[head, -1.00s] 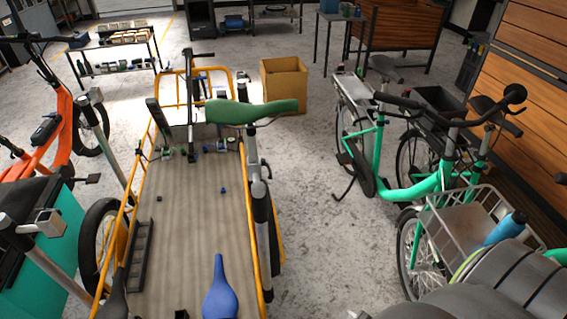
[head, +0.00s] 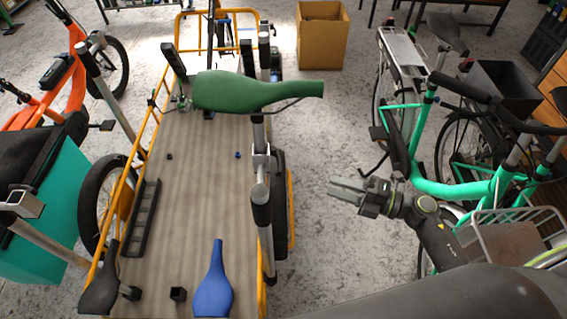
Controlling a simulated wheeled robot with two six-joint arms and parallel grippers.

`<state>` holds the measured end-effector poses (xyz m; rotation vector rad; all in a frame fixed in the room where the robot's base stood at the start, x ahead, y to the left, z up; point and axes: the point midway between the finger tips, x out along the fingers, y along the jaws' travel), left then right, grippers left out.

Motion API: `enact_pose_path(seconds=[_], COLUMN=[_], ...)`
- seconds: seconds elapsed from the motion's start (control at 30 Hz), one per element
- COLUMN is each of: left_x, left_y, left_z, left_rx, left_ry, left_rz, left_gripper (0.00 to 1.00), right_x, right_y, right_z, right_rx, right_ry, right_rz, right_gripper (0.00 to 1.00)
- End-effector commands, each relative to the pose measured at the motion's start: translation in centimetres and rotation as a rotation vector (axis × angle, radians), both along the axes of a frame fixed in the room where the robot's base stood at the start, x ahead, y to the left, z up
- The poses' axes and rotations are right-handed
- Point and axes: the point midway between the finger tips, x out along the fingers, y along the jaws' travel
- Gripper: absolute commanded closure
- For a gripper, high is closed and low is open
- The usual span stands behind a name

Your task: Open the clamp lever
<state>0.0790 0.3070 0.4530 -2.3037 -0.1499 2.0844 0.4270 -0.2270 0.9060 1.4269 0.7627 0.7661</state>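A green saddle (head: 255,92) sits on a seat post over the yellow-framed cargo bike. Below it, a silver clamp collar (head: 262,161) surrounds the post. A small silver part beside the collar may be the clamp lever, but it is too small to tell its position. My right gripper (head: 346,190) is right of the post and apart from it, pointing left. Its two grey fingers lie close together with nothing visible between them. My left gripper is not in view.
The cargo bed (head: 200,200) holds a blue saddle (head: 214,285) and small dark parts. A green bike (head: 450,188) with a wire basket (head: 510,235) stands at right. A cardboard box (head: 322,35) is at the back. Bare floor separates the bikes.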

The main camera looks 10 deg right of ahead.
Motion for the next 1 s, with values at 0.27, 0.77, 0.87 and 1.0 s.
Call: enact_pose_path(seconds=[0.27, 0.77, 0.87, 1.0], left_x=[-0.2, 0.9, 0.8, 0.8], left_y=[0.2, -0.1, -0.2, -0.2], left_z=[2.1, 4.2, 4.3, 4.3], left_rx=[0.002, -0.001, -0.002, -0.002], left_ry=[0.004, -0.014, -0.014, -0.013], left_rz=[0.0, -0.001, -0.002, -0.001], left_gripper=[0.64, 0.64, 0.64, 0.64], right_x=[3.2, 8.2, 8.5, 8.6], right_y=[4.6, 12.0, 12.5, 12.7], right_z=[0.5, 0.2, 0.1, 0.0], right_rx=[0.008, 0.004, 0.004, 0.003], right_ry=[-0.001, 0.002, 0.003, 0.002], right_rz=[-0.003, -0.003, -0.003, -0.003], right_gripper=[0.62, 0.62, 0.62, 0.62])
